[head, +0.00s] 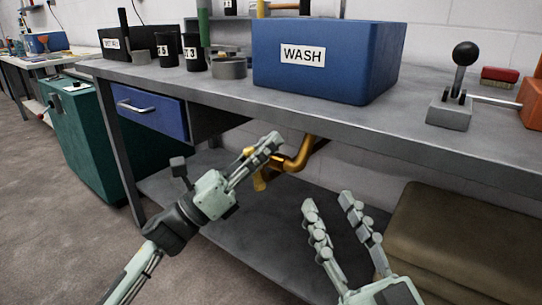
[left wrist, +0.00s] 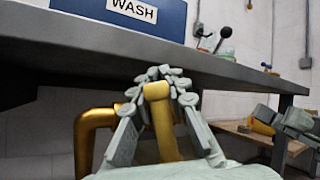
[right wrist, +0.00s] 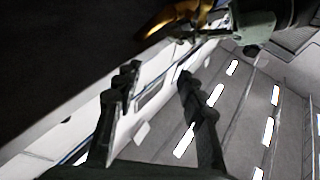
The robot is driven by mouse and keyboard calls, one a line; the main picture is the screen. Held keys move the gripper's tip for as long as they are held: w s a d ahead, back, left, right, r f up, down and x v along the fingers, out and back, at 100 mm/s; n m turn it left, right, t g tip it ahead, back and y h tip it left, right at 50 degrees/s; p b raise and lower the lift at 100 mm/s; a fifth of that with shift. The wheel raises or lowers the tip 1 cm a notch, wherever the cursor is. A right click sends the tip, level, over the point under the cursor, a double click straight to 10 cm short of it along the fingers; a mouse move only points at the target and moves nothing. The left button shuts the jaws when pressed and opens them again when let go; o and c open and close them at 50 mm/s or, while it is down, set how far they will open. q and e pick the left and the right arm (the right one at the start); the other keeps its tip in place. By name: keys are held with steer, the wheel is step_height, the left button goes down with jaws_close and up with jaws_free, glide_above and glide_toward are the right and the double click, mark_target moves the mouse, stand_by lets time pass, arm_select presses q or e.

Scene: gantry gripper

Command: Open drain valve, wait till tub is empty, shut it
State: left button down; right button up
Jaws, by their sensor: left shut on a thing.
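The blue tub (head: 325,78) labelled WASH stands on the grey workbench; its inside and water level are hidden. Below the bench top, a brass drain pipe (head: 300,157) bends under the tub. My left gripper (head: 272,141) is at the pipe's left end. In the left wrist view its fingers (left wrist: 160,78) are shut around the brass valve lever (left wrist: 164,128), with the bent pipe (left wrist: 90,128) to the left. My right gripper (head: 327,199) is open and empty below the bench edge. Its spread fingers (right wrist: 157,75) also show in the right wrist view.
A lever on a grey block (head: 450,110) stands on the right of the bench. A blue drawer (head: 150,108) and a teal cabinet (head: 85,140) are at left. Folded brown cloth (head: 460,240) lies at lower right.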

arm_select(q)
steer(key=n+t, duration=0.1)
steer(key=n, duration=0.1)
steer(key=n+t, duration=0.1)
steer(key=shift+w+a+r+t+y+b, duration=0.1)
steer(key=shift+w+a+t+y+b, duration=0.05)
steer(key=shift+a+t+y+b, duration=0.2)
arm_select(e)
steer(key=r, duration=0.1)
steer(key=t, duration=0.1)
steer(key=s+r+t, duration=0.1)
steer(key=shift+d+r, duration=0.3)
steer(key=shift+d, duration=0.05)
arm_select(q)
steer(key=shift+d, duration=0.1)
steer(key=c, duration=1.6)
jaws_free()
steer(key=shift+o, duration=0.2)
steer(key=v, duration=0.8)
